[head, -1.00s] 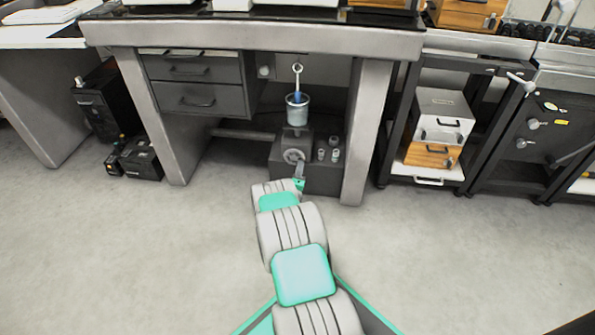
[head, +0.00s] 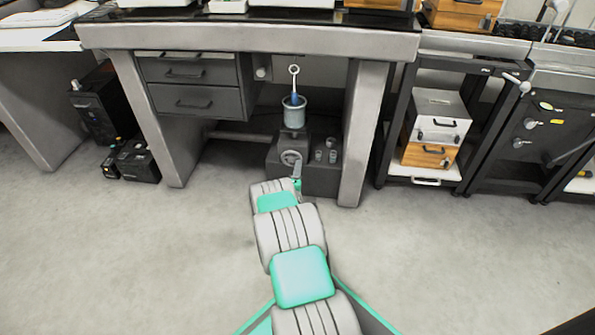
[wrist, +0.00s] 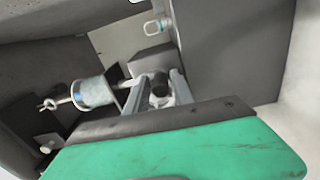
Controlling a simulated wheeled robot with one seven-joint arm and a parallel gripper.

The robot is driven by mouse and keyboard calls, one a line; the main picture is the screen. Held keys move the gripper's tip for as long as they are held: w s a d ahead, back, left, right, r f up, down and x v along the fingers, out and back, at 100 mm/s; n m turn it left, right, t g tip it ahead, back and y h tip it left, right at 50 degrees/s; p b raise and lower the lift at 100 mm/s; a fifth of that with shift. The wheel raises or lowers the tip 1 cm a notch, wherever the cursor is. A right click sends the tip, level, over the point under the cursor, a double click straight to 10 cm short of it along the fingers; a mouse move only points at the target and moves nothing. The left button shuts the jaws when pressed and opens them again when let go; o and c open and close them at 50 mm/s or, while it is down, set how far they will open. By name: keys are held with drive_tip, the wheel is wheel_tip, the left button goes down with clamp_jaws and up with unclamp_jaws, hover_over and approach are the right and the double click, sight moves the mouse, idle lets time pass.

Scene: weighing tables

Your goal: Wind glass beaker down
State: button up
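The beaker (head: 294,117) is a grey, translucent-looking cup on top of a dark stand (head: 318,181) under the middle table. A ringed rod with a blue part (head: 295,98) sticks up out of it. The stand has a pale round dial (head: 291,157) on its front. In the wrist view the beaker (wrist: 94,92) lies sideways in the picture, left of my gripper (wrist: 158,88). The two fingers stand apart, with a dark round knob (wrist: 159,86) between them and narrow gaps at its sides. In the head view my arm hides the fingertips.
Small grey cylinders (head: 325,155) stand on the stand's right side. The table's right leg (head: 361,140) is close on the right, and drawers (head: 200,98) hang to the left. A cart with cases (head: 440,118) stands further right. The floor in front is clear.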

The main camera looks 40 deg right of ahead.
drive_tip(key=shift+o, duration=1.1)
drive_tip(key=p+v, duration=0.3)
drive_tip(key=v, duration=0.5)
